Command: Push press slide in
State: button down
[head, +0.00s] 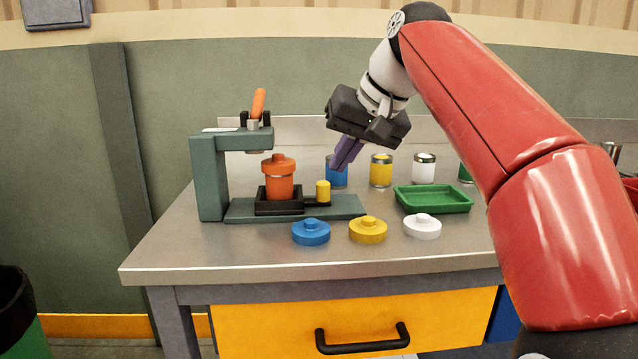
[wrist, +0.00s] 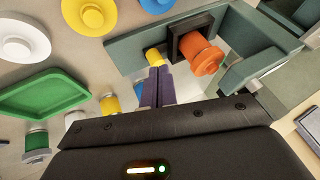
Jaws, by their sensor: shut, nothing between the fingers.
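The green press (head: 208,178) stands at the left of the steel table, with its orange lever (head: 259,102) raised. Its black slide (head: 278,206) sits on the press base and carries an orange jar with an orange lid (head: 279,177). A yellow knob (head: 323,191) stands at the slide's right end. My gripper (head: 344,155) is shut and empty, above and right of the knob and in front of the blue jar. In the wrist view the purple fingers (wrist: 157,84) point toward the yellow knob (wrist: 154,58), with the slide (wrist: 188,38) beyond it.
Blue (head: 311,231), yellow (head: 368,229) and white (head: 422,226) lids lie along the front. Blue (head: 338,177), yellow (head: 381,171) and white (head: 424,168) jars stand at the back. A green tray (head: 433,200) lies at the right. The front left tabletop is clear.

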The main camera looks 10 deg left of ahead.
aim_at(306, 205)
jog(key=shift+n+g+y, duration=0.3)
jog(key=shift+g+y, duration=0.2)
jog(key=shift+y, duration=0.1)
jog(key=b+x, duration=0.1)
jog(key=x, duration=0.7)
jog(key=shift+w+f, duration=0.1)
jog(key=shift+f, duration=0.1)
